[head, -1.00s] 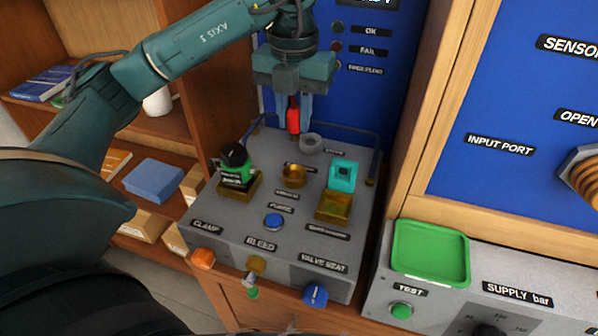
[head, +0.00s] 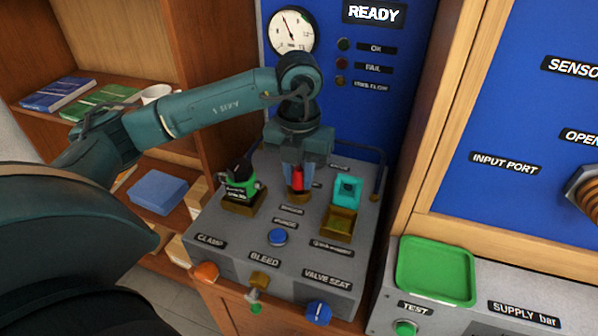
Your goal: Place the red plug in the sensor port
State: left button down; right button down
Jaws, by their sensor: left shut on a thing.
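The red plug (head: 298,180) is between the fingers of my left gripper (head: 298,184), which is shut on it and points down. The plug is upright, directly over a round brass port (head: 299,197) on the grey testbench (head: 240,237). Its lower end meets the port in the picture; I cannot tell whether it is inside. The gripper hides part of the port and the bench behind it. A small label below the port is too small to read surely. My right gripper is not in view.
A green and black part (head: 241,180) stands in a brass holder left of the plug. A teal block (head: 346,188) and a square brass receptacle (head: 339,222) are to the right. A blue button (head: 278,237) is in front. A green tray (head: 436,270) sits farther right.

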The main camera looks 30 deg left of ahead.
aim_at(299, 171)
pick_arm(q)
jog(key=shift+f, duration=0.25)
jog(key=c, duration=1.2)
grip_release()
jog(key=shift+r, duration=0.15)
jog(key=shift+c, duration=0.2)
notch_tip(299, 171, up, 12)
jog(key=shift+r, duration=0.15)
